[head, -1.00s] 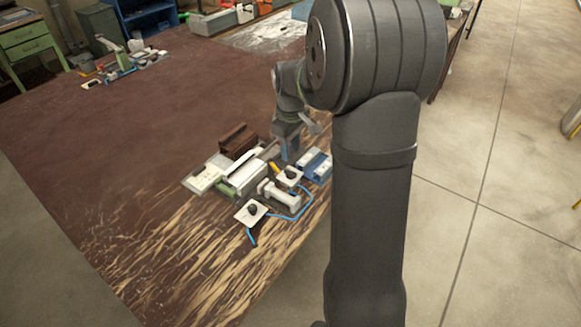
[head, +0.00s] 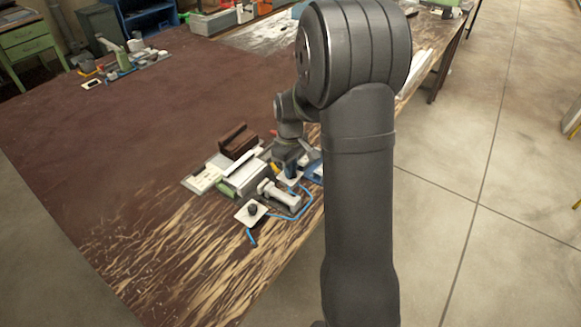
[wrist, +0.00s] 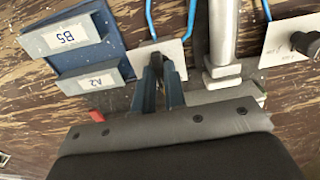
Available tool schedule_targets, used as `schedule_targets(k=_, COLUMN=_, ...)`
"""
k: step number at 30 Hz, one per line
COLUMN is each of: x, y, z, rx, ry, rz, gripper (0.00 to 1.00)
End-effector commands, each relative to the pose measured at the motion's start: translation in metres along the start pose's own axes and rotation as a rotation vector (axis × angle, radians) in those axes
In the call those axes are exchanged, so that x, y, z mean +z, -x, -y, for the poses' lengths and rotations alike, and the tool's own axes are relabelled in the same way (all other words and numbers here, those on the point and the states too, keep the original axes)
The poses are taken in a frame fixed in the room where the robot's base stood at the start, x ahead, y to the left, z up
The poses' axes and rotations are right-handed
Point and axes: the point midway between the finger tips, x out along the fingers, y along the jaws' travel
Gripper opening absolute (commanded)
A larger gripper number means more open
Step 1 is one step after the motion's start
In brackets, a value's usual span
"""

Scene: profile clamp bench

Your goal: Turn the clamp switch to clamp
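Two white plates with dark knobs stand at the bench's near edge; no readable label shows which is the clamp switch. The front knob (head: 252,209) is clear of me and also shows in the wrist view (wrist: 304,43). The other plate (wrist: 172,54) lies under my gripper (wrist: 161,72). Its knob (wrist: 155,60) is at my fingertips, partly hidden by them. The fingers stand a narrow gap apart; whether they press on the knob I cannot tell. A grey cylinder clamp (head: 280,194) lies between the plates and shows in the wrist view (wrist: 221,45).
A blue tray (wrist: 112,38) with grey blocks marked B5 and A2 is left of my fingers in the wrist view. Blue tubes (head: 303,208) run around the plates. A brown block (head: 238,141) stands behind.

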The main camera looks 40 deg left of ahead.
Motion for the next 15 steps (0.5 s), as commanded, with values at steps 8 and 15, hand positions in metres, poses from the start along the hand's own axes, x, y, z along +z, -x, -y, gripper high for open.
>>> schedule_targets(k=8, x=-0.0002, y=0.0003, z=-0.0002, rx=0.001, ry=-0.011, rz=-0.001, gripper=0.0)
schedule_targets(k=15, x=-0.0002, y=0.0003, z=-0.0002, rx=0.001, ry=-0.1, rz=-0.002, gripper=0.0)
